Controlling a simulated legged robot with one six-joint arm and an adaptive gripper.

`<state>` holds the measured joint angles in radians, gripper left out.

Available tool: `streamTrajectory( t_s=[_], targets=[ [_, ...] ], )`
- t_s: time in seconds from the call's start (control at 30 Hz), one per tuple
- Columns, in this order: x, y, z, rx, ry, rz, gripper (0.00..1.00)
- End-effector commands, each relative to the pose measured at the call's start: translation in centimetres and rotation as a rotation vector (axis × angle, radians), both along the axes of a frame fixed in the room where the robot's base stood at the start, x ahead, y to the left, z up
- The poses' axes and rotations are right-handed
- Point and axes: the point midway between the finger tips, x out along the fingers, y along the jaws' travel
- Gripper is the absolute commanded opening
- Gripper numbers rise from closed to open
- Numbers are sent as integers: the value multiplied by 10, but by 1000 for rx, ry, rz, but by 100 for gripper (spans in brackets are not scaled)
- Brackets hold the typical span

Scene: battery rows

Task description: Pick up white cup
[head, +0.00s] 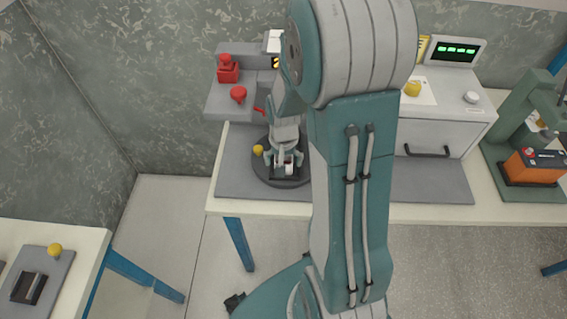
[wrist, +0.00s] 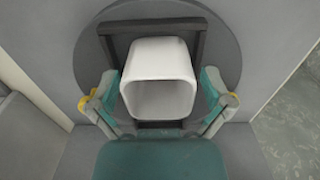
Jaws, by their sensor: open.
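The white cup (wrist: 158,75) is square with rounded corners, and its open mouth faces my wrist camera. It sits inside a dark square frame (wrist: 192,42) on a round grey disc (wrist: 90,50). My gripper (wrist: 160,96) is open, with one finger to the left of the cup and one to the right. Gaps show between the fingers and the cup's sides. In the head view my gripper (head: 284,157) is over the disc on the table, and only a small part of the cup (head: 289,168) shows between the fingers.
A white unit with a dark handle (head: 427,151) and a green-orange device (head: 535,167) stand to the right. My arm hides the table's middle.

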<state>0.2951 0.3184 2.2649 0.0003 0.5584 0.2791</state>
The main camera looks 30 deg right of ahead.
Motion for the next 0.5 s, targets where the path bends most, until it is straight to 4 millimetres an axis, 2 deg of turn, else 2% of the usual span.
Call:
streamTrajectory(
  t_s=[0.17, 0.2, 0.3, 0.33, 0.37, 0.5],
  targets=[
    [0, 0, 0, 0, 0, 0, 100],
    [0, 0, 0, 0, 0, 0, 91],
    [0, 0, 0, 0, 0, 0, 48],
    [0, 0, 0, 0, 0, 0, 41],
    [0, 0, 0, 0, 0, 0, 38],
    [0, 0, 0, 0, 0, 0, 38]
  ],
)
